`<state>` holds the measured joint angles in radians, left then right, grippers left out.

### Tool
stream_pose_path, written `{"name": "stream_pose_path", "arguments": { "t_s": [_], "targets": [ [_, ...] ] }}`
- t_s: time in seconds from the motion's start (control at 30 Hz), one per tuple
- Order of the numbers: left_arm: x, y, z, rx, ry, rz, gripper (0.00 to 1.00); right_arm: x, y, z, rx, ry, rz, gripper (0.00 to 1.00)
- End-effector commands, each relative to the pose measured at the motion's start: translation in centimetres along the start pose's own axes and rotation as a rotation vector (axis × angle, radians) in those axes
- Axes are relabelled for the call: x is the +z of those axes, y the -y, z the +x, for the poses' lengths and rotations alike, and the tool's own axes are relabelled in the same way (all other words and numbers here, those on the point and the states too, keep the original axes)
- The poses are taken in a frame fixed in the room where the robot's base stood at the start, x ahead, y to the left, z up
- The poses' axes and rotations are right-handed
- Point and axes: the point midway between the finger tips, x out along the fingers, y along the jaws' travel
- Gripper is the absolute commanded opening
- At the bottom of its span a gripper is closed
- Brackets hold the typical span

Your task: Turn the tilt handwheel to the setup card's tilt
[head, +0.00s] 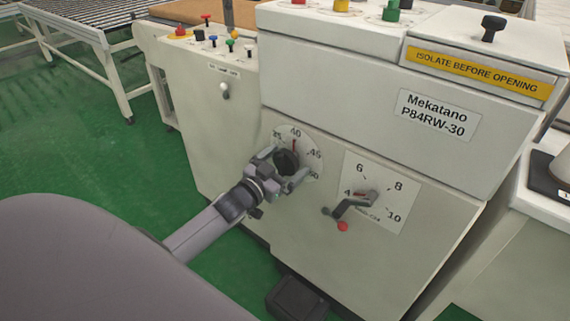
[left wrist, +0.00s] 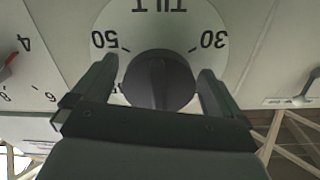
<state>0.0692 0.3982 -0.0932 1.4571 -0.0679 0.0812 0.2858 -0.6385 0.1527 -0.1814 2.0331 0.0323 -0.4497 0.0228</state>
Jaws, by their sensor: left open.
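The tilt handwheel (head: 287,161) is a black round knob on a white dial (head: 312,152) on the machine's front. A thin red pointer above the knob stands near the 40 mark. In the left wrist view the black knob (left wrist: 158,80) sits in front of the dial (left wrist: 160,22), which shows TILT, 50 and 30 upside down. My left gripper (head: 281,170) is open at the knob, one finger on each side of it. Whether the fingers touch the knob I cannot tell. In the left wrist view the left gripper (left wrist: 158,88) hides the lower dial. I cannot make out a setup card.
A small white lever (head: 224,88) is on the left panel. A roller conveyor (head: 85,25) stands at back left. Green floor is clear on the left.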

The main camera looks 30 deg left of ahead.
Motion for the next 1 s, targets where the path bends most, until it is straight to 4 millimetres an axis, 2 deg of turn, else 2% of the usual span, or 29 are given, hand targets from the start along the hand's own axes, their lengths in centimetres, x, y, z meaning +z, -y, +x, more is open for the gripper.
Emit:
{"name": "stream_pose_path", "arguments": {
  "t_s": [0.2, 0.37, 0.73, 1.0],
  "targets": [
    [0.02, -0.03, 0.01, 0.000, 0.001, 0.000, 1.00, -0.14, 0.06, 0.04, 0.001, -0.003, 0.005, 0.43],
    [0.02, -0.04, -0.01, 0.000, 0.001, 0.000, 0.49, -0.16, 0.08, 0.05, 0.001, -0.003, 0.006, 0.43],
    [0.01, -0.01, -0.02, 0.000, 0.001, 0.043, 0.49, -0.25, 0.07, -0.02, 0.001, -0.003, 0.005, 0.43],
    [-0.04, 0.05, -0.03, 0.000, 0.002, 0.210, 0.49, -0.42, 0.05, -0.21, 0.002, -0.003, 0.003, 0.43]
  ]
}}
